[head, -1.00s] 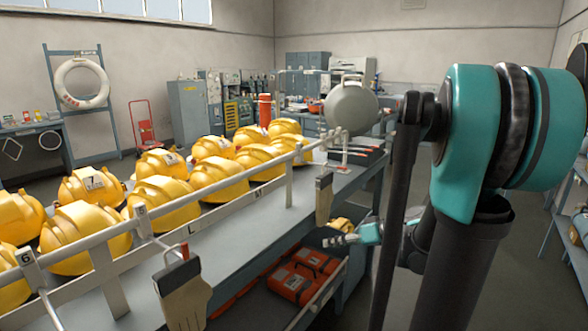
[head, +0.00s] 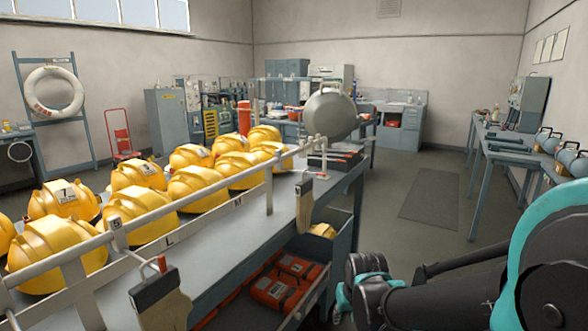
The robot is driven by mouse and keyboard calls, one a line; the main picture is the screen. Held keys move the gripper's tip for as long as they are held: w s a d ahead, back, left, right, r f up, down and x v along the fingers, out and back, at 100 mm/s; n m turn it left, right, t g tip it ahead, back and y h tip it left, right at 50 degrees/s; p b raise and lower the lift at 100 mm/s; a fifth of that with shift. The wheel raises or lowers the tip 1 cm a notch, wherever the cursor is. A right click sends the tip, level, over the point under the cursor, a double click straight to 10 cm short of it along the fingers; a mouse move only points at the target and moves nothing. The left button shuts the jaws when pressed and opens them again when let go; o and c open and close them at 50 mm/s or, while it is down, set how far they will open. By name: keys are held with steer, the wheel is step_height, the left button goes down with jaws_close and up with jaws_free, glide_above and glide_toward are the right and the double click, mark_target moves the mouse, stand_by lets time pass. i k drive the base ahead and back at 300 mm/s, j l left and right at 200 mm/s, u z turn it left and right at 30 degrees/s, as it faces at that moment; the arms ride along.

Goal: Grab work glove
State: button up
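Two pale beige hanging pieces with dark tops, which look like work gloves, hang from the rail along the near side of the long bench. The nearer work glove (head: 168,301) hangs at the lower left, by a red-tipped hook, and its lower end is cut off by the picture's edge. The farther work glove (head: 304,208) hangs near the bench's far end. My teal and dark arm fills the lower right, to the right of both and apart from them. I cannot make out my gripper's fingers.
Several yellow helmets (head: 138,174) stand on the bench behind the white rail (head: 222,184). Red cases (head: 275,292) lie on the shelf below. A round grey container (head: 330,114) is at the bench's far end. Open floor (head: 405,168) lies to the right, before side tables (head: 490,146).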

mark_target(303, 189)
steer(key=i+l+u, duration=0.1)
steer(key=i, duration=0.3)
steer(key=i+l+u, duration=0.1)
steer(key=i+l, duration=0.2)
steer(key=i+l+u, duration=0.1)
steer(key=i+l, duration=0.15)
steer(key=i, duration=0.25)
steer(key=k, duration=0.15)
